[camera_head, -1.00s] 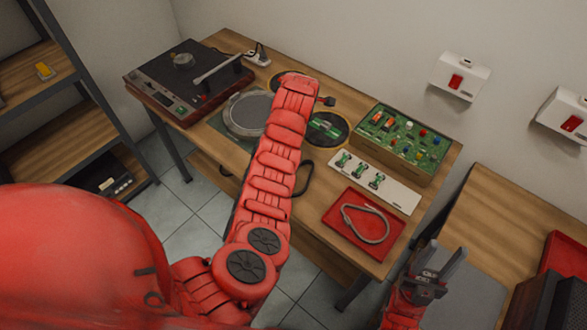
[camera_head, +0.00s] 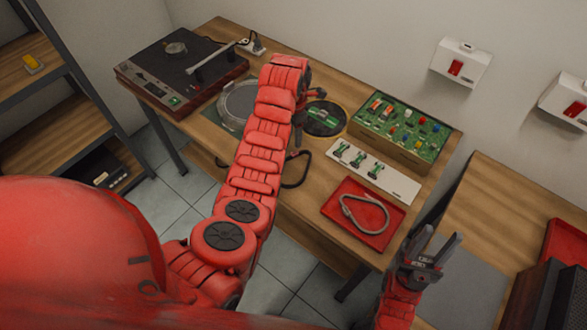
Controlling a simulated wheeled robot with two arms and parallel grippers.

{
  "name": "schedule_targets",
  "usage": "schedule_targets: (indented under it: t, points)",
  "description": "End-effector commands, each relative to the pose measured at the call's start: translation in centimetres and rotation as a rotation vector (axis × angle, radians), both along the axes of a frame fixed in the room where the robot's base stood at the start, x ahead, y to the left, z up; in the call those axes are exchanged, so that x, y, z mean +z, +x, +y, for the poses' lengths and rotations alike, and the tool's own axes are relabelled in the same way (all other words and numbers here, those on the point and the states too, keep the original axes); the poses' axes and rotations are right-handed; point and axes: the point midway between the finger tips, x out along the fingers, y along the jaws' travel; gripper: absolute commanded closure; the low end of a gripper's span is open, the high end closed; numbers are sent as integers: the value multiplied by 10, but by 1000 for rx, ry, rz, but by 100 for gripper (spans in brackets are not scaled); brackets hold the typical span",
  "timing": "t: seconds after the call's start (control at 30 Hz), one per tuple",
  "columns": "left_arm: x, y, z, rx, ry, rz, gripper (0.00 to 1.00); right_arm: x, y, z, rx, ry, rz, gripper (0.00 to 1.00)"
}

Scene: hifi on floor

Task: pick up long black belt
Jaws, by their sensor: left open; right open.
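A thin black loop (camera_head: 306,171), which looks like the long black belt, shows at the table's front edge just right of my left arm. My arm hides part of it, and I cannot tell how it is supported. My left gripper (camera_head: 316,92) is over the middle of the table, mostly hidden behind its own red arm, with only dark parts showing. It is apart from the visible part of the loop. My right gripper (camera_head: 436,246) is open and empty, with its fingers up, right of the table's front right corner.
On the wooden table (camera_head: 330,205) are a turntable (camera_head: 180,72), a grey round platter (camera_head: 238,105), a green circuit box (camera_head: 407,128), a white strip (camera_head: 373,171) and a red tray (camera_head: 362,230) with a grey loop (camera_head: 365,218). A second table (camera_head: 500,215) stands at right, shelves (camera_head: 60,130) at left.

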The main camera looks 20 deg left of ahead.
Motion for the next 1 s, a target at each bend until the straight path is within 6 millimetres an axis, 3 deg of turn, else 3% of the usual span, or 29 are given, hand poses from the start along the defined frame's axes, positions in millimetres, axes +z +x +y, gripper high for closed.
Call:
schedule_targets:
  t: [0.13,0.37,0.53,0.7,1.0]
  points:
    - [-20,-2,0,0,0,8,49,8,0,0,0,0,0,55]
    - [-32,-1,0,0,0,5,49,17,0,0,0,0,0,55]
    - [-53,-2,0,1,0,6,49,30,0,0,0,0,0,55]
    - [-71,-1,-1,1,-1,6,49,31,0,0,0,0,0,55]
    - [-79,0,0,-1,1,0,49,32,0,0,0,0,0,55]
